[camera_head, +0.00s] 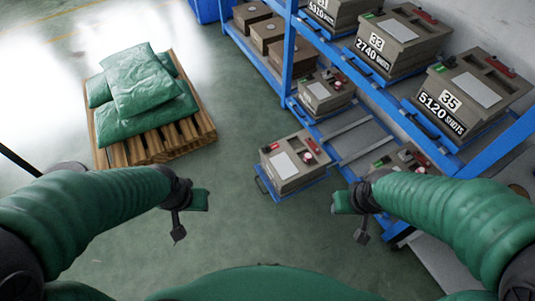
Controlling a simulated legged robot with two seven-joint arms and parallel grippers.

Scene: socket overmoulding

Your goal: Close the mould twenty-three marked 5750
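No mould here shows a readable 23 or 5750. A grey-brown mould (293,162) with a white panel, a green piece and red pieces sits on a blue tray (304,187) pulled out from the low shelf. The side that could bear its marking is not readable, and I cannot tell whether it is fully shut. My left gripper (191,217) is open and empty, left of this mould and apart from it. My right gripper (353,218) is open and empty, right of it and apart from it.
The blue rack (289,50) holds moulds marked 33 2740 (400,42) and 35 5120 (467,95), plus others on lower levels. A wooden pallet (190,135) with green sacks (140,80) stands at left. The floor between pallet and rack is clear.

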